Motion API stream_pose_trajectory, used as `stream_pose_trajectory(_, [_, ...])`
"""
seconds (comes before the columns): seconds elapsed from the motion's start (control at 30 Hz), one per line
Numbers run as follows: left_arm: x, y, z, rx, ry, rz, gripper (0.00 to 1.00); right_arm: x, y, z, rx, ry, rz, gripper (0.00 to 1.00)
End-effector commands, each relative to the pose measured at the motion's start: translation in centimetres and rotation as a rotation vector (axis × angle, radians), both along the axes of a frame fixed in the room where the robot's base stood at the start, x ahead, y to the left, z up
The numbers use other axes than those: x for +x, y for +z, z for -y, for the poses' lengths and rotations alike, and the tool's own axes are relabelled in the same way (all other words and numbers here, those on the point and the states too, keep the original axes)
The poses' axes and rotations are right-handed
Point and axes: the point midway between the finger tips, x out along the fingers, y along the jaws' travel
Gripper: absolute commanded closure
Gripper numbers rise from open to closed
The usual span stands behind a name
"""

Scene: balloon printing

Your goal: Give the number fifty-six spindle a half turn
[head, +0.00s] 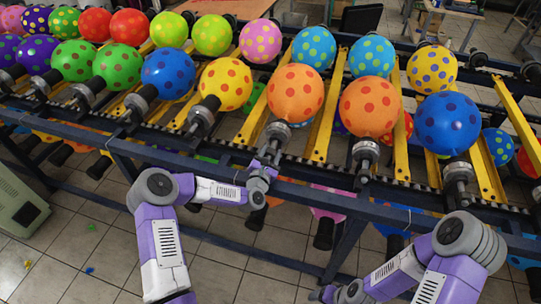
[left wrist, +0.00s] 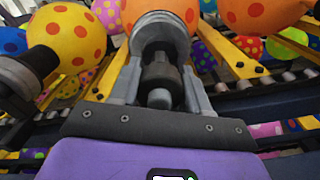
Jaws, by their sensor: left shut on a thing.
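My left gripper (head: 268,162) is at the front rail, shut on the spindle (head: 277,136) that carries an orange spotted balloon (head: 295,92). In the left wrist view, the two fingers of the left gripper (left wrist: 162,90) stand on either side of the dark knob of that spindle (left wrist: 160,72), with the orange balloon behind it. No number can be read on the spindle. My right gripper (head: 332,294) is low at the bottom of the head view, away from the spindles; its fingers are too small and dark to judge.
Neighbouring spindles carry a yellow balloon (head: 226,83), another orange balloon (head: 369,106) and a blue balloon (head: 448,122). Yellow bars (head: 325,115) stand between them. A dark blue rail (head: 330,200) runs along the front. A grey-green cabinet (head: 20,205) stands at left.

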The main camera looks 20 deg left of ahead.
Motion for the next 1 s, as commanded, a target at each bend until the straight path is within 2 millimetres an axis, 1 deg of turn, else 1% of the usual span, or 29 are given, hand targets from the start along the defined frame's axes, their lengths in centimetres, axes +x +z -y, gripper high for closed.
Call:
stream_pose_trajectory(0.03, [0.0, -0.2, 0.1, 0.042, -0.002, 0.005, 0.84, 0.0, -0.8, 0.0, 0.0, 0.0, 0.0, 0.29])
stream_pose_trajectory(1.0, [0.0, -0.2, 0.2, 0.959, 0.0, 0.039, 0.84, 0.0, -8.9, 0.0, 0.0, 0.0, 0.0, 0.29])
